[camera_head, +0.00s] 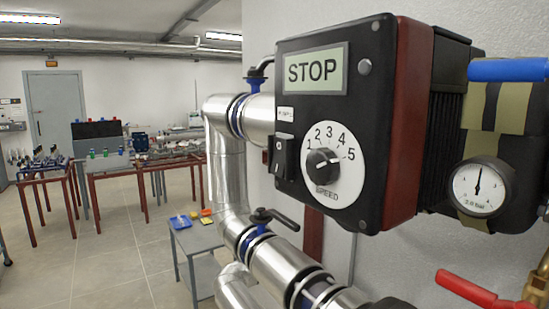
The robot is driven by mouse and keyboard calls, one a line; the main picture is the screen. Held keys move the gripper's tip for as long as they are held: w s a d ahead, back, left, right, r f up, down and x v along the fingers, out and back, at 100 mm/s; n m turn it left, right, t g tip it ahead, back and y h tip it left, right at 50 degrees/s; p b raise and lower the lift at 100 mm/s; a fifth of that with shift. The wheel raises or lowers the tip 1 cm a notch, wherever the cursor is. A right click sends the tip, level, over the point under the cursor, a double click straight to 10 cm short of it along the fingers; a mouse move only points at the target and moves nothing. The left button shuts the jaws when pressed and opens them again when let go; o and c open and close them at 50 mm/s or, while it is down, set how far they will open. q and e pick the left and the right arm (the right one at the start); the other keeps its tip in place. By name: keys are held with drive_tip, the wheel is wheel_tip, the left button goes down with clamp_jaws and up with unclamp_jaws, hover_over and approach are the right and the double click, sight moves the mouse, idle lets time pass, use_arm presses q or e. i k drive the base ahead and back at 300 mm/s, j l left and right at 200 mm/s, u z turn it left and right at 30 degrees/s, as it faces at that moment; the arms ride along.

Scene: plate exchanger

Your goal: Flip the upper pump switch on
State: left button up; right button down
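A black pump control box (335,115) with a dark red rear section fills the middle right of the head view, close to me. Its display (314,70) reads STOP. A black rocker switch (284,156) sits at the lower left of its face, beside the white speed dial (334,164) numbered 1 to 5. The switch's small markings are hard to read, and I cannot tell its position from them alone. Neither of my grippers shows in this view.
A pressure gauge (479,188) and a red valve handle (466,289) are at the right, below a blue handle (508,70). Silver insulated pipes (279,254) with a black lever run below and left of the box. A small grey table (198,237) and workbenches stand behind at left.

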sight(277, 168)
drive_tip(key=k+l+z, duration=0.1)
drive_tip(key=z, duration=0.3)
drive_tip(key=l+z, duration=0.15)
drive_tip(key=z, duration=0.2)
drive_tip(key=u, duration=0.45)
drive_tip(key=l+u, duration=0.1)
drive_tip(key=u, duration=0.35)
drive_tip(key=k+u, duration=0.1)
drive_tip(key=u, duration=1.2)
drive_tip(key=k, duration=0.05)
